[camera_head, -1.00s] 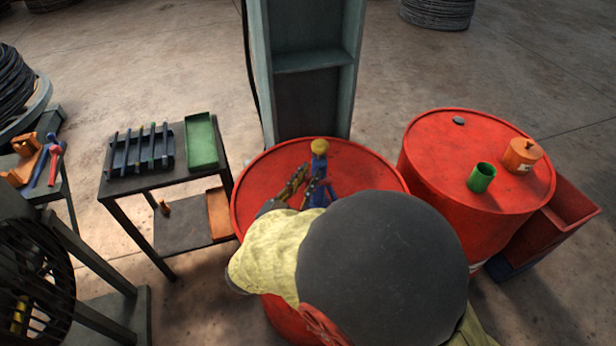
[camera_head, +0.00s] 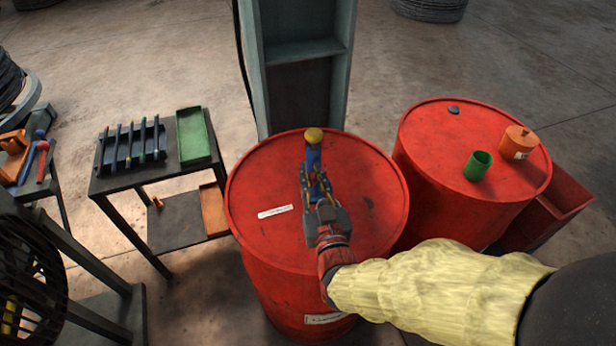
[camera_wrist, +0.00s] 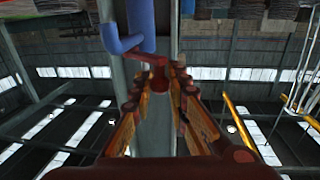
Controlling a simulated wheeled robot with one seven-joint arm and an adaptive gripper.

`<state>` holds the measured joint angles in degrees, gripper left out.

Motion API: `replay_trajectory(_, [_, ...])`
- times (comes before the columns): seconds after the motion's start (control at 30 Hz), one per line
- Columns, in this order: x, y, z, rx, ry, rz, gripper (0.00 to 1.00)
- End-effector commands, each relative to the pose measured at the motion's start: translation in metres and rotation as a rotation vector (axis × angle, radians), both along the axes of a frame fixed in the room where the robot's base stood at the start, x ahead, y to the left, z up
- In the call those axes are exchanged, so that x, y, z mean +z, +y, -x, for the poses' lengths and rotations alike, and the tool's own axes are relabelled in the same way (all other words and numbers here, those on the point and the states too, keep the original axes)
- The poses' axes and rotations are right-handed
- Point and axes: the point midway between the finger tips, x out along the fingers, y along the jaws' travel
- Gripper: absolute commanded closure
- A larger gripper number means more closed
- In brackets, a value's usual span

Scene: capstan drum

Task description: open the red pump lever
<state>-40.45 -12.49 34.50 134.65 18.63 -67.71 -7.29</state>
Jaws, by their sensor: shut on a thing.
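The blue pump (camera_head: 313,157) with a yellow knob (camera_head: 313,135) on top stands upright on the near red drum (camera_head: 258,180). The blue pump body also shows at the top of the wrist view (camera_wrist: 141,18), with a short blue spout to its left. The red pump lever (camera_wrist: 150,57) runs across in front of the pump body, and its red end lies between my fingers. My gripper (camera_wrist: 160,78) is shut on that end. In the head view my gripper (camera_head: 317,190) is on the near side of the pump and hides the lever.
A second red drum (camera_head: 430,150) at right carries a green cup (camera_head: 478,165) and an orange can (camera_head: 517,143). A dark table (camera_head: 165,170) with a rack and a green tray (camera_head: 193,136) is at left. A grey-green column (camera_head: 297,20) rises behind the pump.

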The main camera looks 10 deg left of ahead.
Motion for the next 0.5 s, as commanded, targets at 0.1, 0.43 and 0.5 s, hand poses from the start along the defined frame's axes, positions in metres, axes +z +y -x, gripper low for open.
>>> replay_trajectory(0.1, [-0.002,-0.007,0.000,0.067,-0.002,0.000,1.00])
replay_trajectory(0.43, [-0.001,-0.019,0.001,0.269,-0.001,0.000,1.00])
replay_trajectory(0.5, [-0.001,-0.020,0.001,0.314,0.000,0.000,1.00])
